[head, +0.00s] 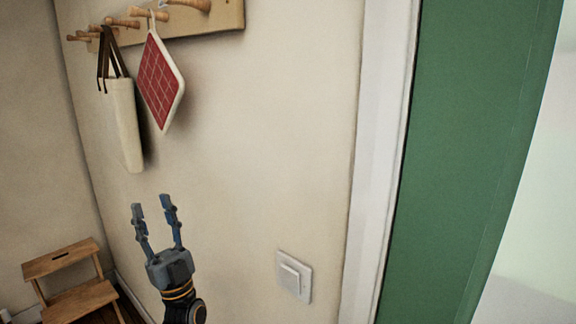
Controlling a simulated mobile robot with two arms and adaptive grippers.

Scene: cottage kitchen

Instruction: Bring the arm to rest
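My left gripper (154,208) is in the lower left middle of the head view, pointing up. Its two fingers are apart with nothing between them. It is in front of the cream wall, left of a white light switch (294,277) and below the hanging items. I cannot tell how far it is from the wall. My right gripper is not in view.
A wooden peg rail (228,16) holds a cream bag (124,125) with dark straps and a red and white pot holder (161,82). A wooden step stool (78,300) stands at lower left. A white door frame (381,150) and green door (470,130) are at right.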

